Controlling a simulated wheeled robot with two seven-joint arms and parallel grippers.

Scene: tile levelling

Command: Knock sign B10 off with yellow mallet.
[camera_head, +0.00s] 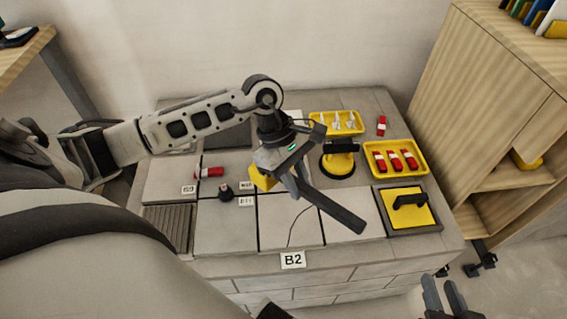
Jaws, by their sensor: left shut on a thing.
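My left gripper (288,172) is shut on the yellow mallet above the tiled bench. The mallet's yellow head (261,179) is left of the jaws; its dark handle (336,212) slants down to the right. Several small white signs lie on the tiles. One sign (246,186) is just left of the mallet head, its text too small to read surely; another sign (247,201) is just below it. I cannot tell surely which is B10. A third sign (188,189) is further left. My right gripper (444,296) is at the bottom right, fingers apart, with nothing visible between them.
A black knob-like piece (226,192) and a red-and-white piece (209,172) sit near the signs. Yellow trays (371,147), a yellow-and-black suction cup (338,163) and a yellow trowel-like float (408,210) occupy the right. Sign B2 (292,260) is on the front edge.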

